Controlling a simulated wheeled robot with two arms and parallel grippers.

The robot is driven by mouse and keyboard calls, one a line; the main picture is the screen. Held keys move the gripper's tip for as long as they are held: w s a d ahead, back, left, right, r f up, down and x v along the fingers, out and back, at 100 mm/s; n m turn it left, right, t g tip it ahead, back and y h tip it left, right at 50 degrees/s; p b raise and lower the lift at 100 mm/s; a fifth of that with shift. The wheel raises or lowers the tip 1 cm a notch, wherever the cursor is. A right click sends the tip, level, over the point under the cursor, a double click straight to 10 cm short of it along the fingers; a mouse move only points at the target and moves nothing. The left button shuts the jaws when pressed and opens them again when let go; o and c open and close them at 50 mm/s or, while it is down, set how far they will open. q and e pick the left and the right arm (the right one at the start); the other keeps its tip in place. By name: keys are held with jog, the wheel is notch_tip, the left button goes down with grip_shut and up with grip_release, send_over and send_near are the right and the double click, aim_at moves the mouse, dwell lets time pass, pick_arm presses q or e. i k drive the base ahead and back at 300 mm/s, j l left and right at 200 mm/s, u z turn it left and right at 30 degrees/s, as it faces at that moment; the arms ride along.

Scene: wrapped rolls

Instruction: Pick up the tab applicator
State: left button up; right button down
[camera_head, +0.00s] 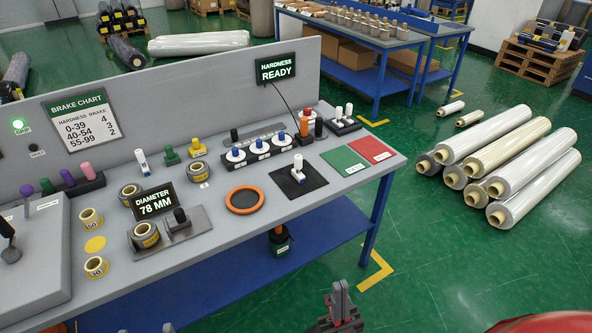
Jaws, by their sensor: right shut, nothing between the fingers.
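No label on the bench names the tab applicator, so I cannot tell for sure which tool it is. A white upright tool with a dark blue part (142,161) stands at the left middle of the grey bench. Another white-handled tool (298,166) stands on a black square mat (298,183) at the right. My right gripper (341,290) is shut and empty, low in front of the bench and apart from everything on it. Small grey tips at the bottom edge, left of centre, may be my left gripper (146,329); its state is unclear.
The bench (215,225) also holds a diameter display (155,201), tape rolls (145,236), an orange ring (245,200), a row of blue-topped knobs (258,146), and green (344,160) and red (371,150) pads. Wrapped rolls (535,187) lie on the floor at right.

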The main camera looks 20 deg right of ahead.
aim_at(296, 173)
jog(key=i+l+z, duration=0.2)
jog(key=i+l, duration=0.15)
jog(key=i+l+z, duration=0.2)
jog(key=i, duration=0.25)
jog(key=i+l+z, duration=0.2)
jog(key=i, duration=0.25)
